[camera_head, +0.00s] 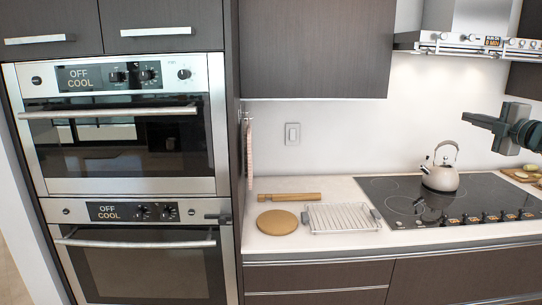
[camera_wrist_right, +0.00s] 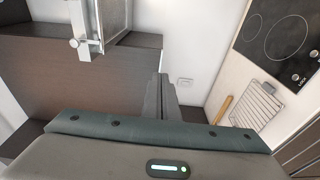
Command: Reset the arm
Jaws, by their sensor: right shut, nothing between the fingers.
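My right gripper (camera_head: 468,119) is raised in the air at the right of the head view, in front of the backsplash and above the cooktop. It is shut and empty, with its fingers pointing left. In the right wrist view the closed fingers (camera_wrist_right: 160,88) stand together at the middle, with nothing between them. It touches nothing that I can see. My left gripper does not show in either view.
Stacked ovens, upper (camera_head: 125,150) and lower (camera_head: 145,275), are closed at left, both reading OFF COOL. The counter holds a rolling pin (camera_head: 289,197), round board (camera_head: 277,222), wire rack (camera_head: 343,217) and cooktop (camera_head: 385,188) with kettle (camera_head: 440,178). A hood (camera_head: 470,43) hangs above.

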